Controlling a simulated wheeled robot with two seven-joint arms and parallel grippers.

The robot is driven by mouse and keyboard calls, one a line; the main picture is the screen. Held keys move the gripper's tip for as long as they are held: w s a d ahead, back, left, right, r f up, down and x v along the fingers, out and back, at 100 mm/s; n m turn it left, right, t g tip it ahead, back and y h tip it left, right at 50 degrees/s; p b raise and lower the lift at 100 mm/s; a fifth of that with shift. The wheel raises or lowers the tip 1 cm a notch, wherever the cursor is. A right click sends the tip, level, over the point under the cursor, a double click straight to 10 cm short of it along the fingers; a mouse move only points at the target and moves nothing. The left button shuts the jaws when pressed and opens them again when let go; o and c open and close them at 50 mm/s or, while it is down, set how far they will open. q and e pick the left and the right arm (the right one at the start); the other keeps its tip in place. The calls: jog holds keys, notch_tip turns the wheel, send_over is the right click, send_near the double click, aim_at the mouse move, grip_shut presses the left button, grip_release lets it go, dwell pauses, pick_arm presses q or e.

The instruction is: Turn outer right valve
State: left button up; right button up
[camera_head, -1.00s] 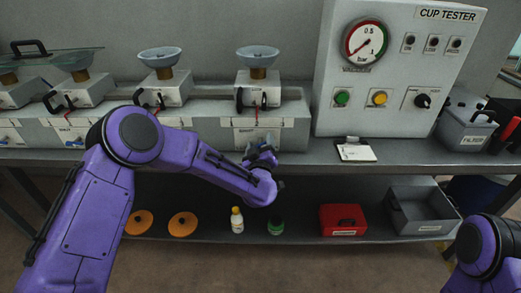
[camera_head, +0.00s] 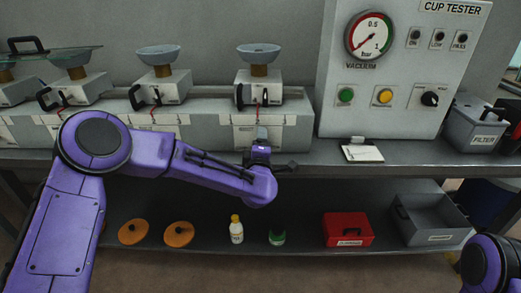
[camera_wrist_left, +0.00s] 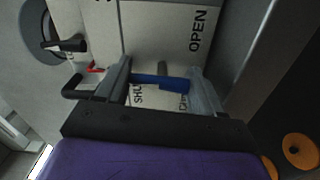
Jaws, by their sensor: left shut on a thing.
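The outer right valve has a blue handle (camera_wrist_left: 160,81) on a pale panel, seen in the left wrist view. The word OPEN (camera_wrist_left: 198,30) is printed on one side and a partly covered SHUT label (camera_wrist_left: 138,96) is near the handle. My left gripper (camera_wrist_left: 160,85) is shut on the blue handle, with one finger at each end of it. In the head view my left gripper (camera_head: 262,140) is at the front of the rightmost cup station (camera_head: 259,92), and hides the handle. My right gripper is out of view.
The tester cabinet (camera_head: 388,70) stands right of the station. A white card (camera_head: 362,152) lies on the bench edge.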

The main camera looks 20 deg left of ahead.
pick_arm(q)
jog(key=shift+f+n+b, duration=0.15)
jog(key=shift+n+b, duration=0.2)
jog(key=shift+n, duration=0.25)
jog(key=o, duration=1)
jog(key=b+v, duration=0.1)
jog(key=v, duration=0.9)
jog(key=shift+s+d+b, duration=0.1)
jog(key=shift+s+b, duration=0.2)
jog(key=shift+s, duration=0.05)
